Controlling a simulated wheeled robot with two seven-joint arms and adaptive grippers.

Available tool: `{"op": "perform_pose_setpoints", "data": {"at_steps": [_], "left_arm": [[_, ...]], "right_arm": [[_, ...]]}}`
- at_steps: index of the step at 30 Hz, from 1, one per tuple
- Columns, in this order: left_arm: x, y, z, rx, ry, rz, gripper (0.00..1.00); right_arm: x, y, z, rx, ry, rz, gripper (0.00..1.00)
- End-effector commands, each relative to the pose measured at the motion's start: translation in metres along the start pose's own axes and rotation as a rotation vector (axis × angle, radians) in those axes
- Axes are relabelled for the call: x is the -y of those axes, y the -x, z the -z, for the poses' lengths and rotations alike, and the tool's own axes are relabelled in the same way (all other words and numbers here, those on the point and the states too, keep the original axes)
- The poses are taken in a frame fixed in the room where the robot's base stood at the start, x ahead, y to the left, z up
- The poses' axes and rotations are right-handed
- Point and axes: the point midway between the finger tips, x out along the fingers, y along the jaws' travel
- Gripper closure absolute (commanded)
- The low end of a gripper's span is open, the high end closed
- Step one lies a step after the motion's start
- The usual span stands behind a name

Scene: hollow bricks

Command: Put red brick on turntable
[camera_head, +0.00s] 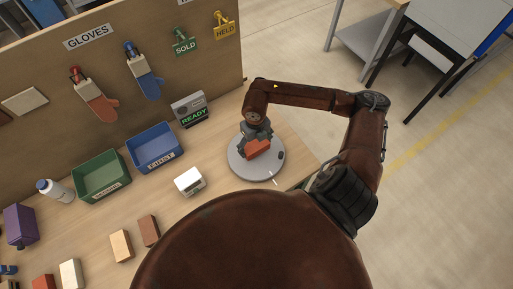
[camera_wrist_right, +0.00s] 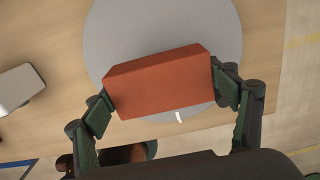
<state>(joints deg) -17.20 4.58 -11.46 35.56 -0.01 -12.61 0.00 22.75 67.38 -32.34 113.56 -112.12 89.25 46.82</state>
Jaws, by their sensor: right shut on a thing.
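The red brick (camera_head: 257,149) is at the grey round turntable (camera_head: 243,170) on the right part of the table. My right gripper (camera_head: 257,142) is shut on the red brick, and its fingers grip the two ends. In the right wrist view the red brick (camera_wrist_right: 160,80) lies across the picture between the fingers (camera_wrist_right: 165,92), with the turntable (camera_wrist_right: 120,30) behind it. I cannot tell whether the brick touches the disc or hangs just above it. My left gripper is not in view.
A white box-like device (camera_head: 188,181), a blue bin (camera_head: 155,147) and a green bin (camera_head: 101,177) stand left of the turntable. A READY sign (camera_head: 190,111) stands behind. Brown (camera_head: 149,230) and tan (camera_head: 121,245) bricks lie front left. A board with gloves rises at the back.

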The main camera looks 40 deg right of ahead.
Motion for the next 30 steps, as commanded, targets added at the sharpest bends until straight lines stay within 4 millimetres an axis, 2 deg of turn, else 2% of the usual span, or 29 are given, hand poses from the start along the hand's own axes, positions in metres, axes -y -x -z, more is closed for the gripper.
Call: {"op": "perform_pose_setpoints", "data": {"at_steps": [4,11,22,23,30], "left_arm": [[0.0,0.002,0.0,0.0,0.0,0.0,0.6],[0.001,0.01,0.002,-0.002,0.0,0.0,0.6],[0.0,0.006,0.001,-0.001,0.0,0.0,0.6],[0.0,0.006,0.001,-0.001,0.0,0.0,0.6],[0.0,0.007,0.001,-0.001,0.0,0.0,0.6]], "right_arm": [[0.006,-0.009,-0.005,0.0,-0.002,0.0,0.62],[0.006,-0.037,-0.005,0.0,0.0,-0.001,0.62],[0.006,-0.043,-0.005,0.001,0.001,0.0,0.62],[0.006,-0.043,-0.005,0.0,0.001,0.001,0.19],[0.006,-0.043,-0.005,0.0,0.001,0.001,0.03]]}}
